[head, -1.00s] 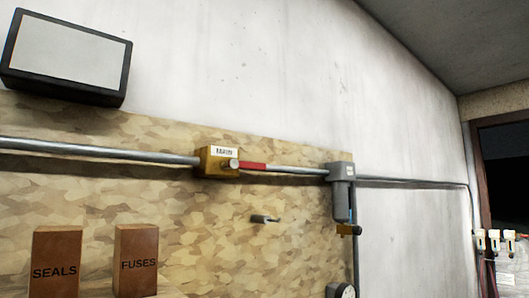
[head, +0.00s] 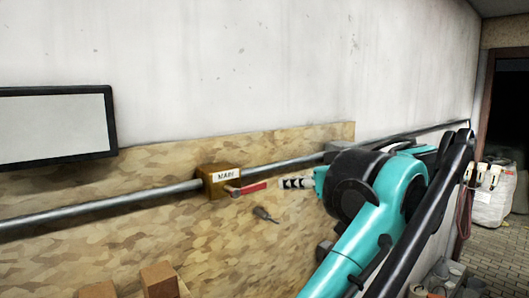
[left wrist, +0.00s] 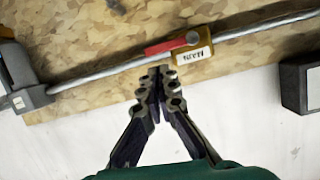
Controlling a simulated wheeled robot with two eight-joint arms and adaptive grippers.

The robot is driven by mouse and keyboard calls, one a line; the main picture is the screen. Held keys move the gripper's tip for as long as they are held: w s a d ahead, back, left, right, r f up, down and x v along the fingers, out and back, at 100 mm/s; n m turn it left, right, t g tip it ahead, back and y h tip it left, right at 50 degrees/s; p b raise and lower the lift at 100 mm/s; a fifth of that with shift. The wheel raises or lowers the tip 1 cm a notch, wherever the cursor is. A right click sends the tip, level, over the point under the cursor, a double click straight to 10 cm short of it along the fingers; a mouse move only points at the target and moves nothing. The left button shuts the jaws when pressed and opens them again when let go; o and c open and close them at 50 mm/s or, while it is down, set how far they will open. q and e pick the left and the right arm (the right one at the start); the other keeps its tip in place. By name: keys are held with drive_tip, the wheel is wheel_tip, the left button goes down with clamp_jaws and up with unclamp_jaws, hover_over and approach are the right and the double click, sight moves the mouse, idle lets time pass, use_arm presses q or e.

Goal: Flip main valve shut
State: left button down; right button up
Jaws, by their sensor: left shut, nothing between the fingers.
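The main valve (head: 218,180) is a brass-coloured block labelled MAIN on the pipe. Its red lever (head: 247,188) points right, roughly along the pipe. In the left wrist view, the valve (left wrist: 190,46) is upside down and its red lever (left wrist: 162,47) points left. My left gripper (head: 283,183) is shut and empty, its tips close to the lever's free end in the head view. In the left wrist view, the gripper (left wrist: 155,76) shows just below the lever and pipe; I cannot tell whether it touches. My right gripper is not in view.
The pipe (head: 120,206) runs along a patterned wooden board (head: 120,230) on the wall. A grey hook (head: 265,214) sticks out below the lever. A framed panel (head: 60,125) hangs at upper left. Brown blocks (head: 158,281) stand at lower left. My arm hides the board's right part.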

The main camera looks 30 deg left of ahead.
use_arm(q)
drive_tip(key=shift+n+y, duration=0.5)
drive_tip(key=shift+n, duration=0.1)
drive_tip(key=r, duration=0.5)
drive_tip(key=shift+w+d+p, duration=0.1)
drive_tip(key=shift+d+p, duration=0.15)
drive_tip(key=shift+p, duration=0.1)
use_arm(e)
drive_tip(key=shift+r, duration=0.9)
use_arm(q)
drive_tip(key=shift+a+f, duration=0.1)
drive_tip(key=p, duration=0.2)
hover_over(245, 187)
drive_tip(key=w+d, duration=0.2)
drive_tip(key=d, duration=0.2)
wheel_tip(245, 187, down, 2)
drive_tip(key=f, duration=0.4)
drive_tip(key=shift+w+a+f, duration=0.2)
drive_tip(key=shift+w+a, duration=0.05)
drive_tip(key=shift+w, duration=0.1)
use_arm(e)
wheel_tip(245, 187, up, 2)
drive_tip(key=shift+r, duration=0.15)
use_arm(q)
drive_tip(key=shift+a, duration=0.1)
